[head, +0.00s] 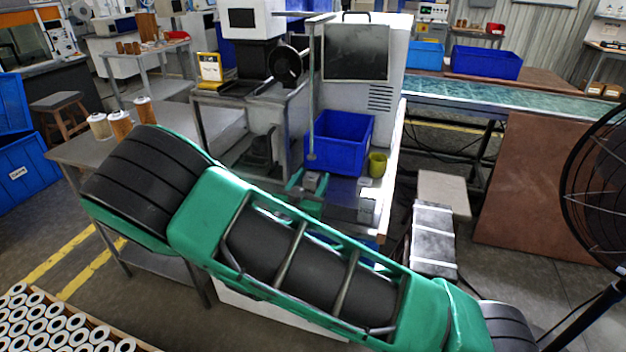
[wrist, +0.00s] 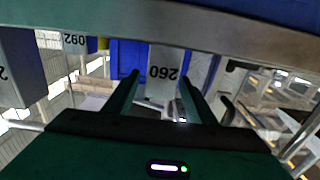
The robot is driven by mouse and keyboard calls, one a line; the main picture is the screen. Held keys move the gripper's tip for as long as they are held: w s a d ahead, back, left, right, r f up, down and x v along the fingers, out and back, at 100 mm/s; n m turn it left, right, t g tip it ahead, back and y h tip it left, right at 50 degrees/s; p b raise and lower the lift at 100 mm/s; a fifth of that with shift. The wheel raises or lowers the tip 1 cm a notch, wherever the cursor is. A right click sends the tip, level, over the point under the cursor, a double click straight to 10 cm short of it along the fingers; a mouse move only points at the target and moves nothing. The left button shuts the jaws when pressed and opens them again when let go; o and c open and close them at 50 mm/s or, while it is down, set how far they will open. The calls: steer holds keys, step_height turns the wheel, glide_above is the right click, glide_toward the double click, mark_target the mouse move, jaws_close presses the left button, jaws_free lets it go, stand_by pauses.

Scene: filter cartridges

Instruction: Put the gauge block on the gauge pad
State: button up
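A pale grey block (wrist: 163,88) with a dark number on its face shows in the wrist view, between or just beyond my fingertips. I take it to be the gauge block, but cannot confirm it. My gripper (wrist: 159,76) has its two dark green fingers apart, with a blue gap beside the left one. In the head view my gripper (head: 311,184) is low over the front of the light machine table, close to a small grey block. I cannot make out the gauge pad with certainty; my arm covers part of the table.
A blue bin (head: 339,142) stands behind my gripper, with a yellow-green cup (head: 377,165) at its right. A grey block (head: 366,211) lies near the table's front right. Filter cartridges (head: 120,123) stand on the grey table at left. A fan (head: 600,180) stands at far right.

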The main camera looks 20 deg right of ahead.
steer(key=shift+r, duration=0.15)
steer(key=v, duration=1.2)
stand_by(0.3)
